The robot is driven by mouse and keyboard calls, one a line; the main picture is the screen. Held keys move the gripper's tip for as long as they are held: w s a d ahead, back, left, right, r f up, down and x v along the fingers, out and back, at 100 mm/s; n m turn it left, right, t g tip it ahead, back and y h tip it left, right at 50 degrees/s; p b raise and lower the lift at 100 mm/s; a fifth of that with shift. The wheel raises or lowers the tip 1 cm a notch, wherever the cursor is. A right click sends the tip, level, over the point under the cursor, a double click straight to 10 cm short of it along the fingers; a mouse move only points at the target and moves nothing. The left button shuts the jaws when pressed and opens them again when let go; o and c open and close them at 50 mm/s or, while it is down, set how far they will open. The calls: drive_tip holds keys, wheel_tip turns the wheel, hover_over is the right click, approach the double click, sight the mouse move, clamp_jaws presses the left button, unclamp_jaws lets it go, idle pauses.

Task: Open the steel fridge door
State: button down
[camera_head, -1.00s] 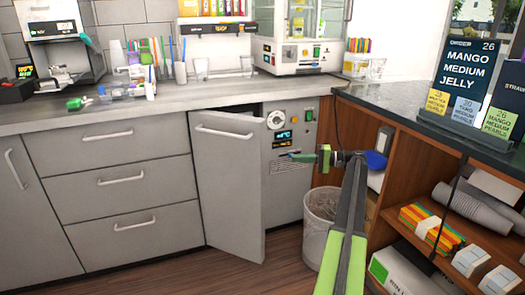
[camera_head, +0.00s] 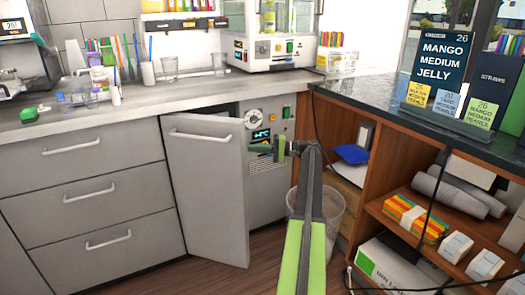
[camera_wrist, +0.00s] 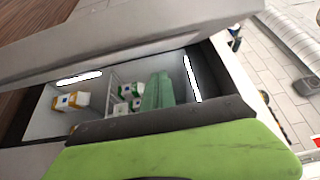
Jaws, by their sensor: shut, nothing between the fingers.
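The steel fridge door (camera_head: 206,190) stands partly open in the head view, swung out from the cabinet front with its handle (camera_head: 201,137) near the top. My gripper (camera_head: 262,148) is shut and empty, just right of the door's free edge, in front of the fridge's control panel (camera_head: 260,122). I cannot tell whether it touches the door. In the wrist view the door (camera_wrist: 130,40) crosses the top, and the fridge interior (camera_wrist: 110,76) shows behind it with several cartons (camera_wrist: 70,101).
A waste bin (camera_head: 328,215) stands on the floor beside the fridge. Wooden shelves (camera_head: 385,195) with boxes and cups are on the right. Grey drawers (camera_head: 95,190) lie left of the door. Open floor shows below the door.

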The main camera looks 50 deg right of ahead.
sight(245, 153)
drive_tip(key=shift+w+a, duration=0.2)
drive_tip(key=shift+a, duration=2.35)
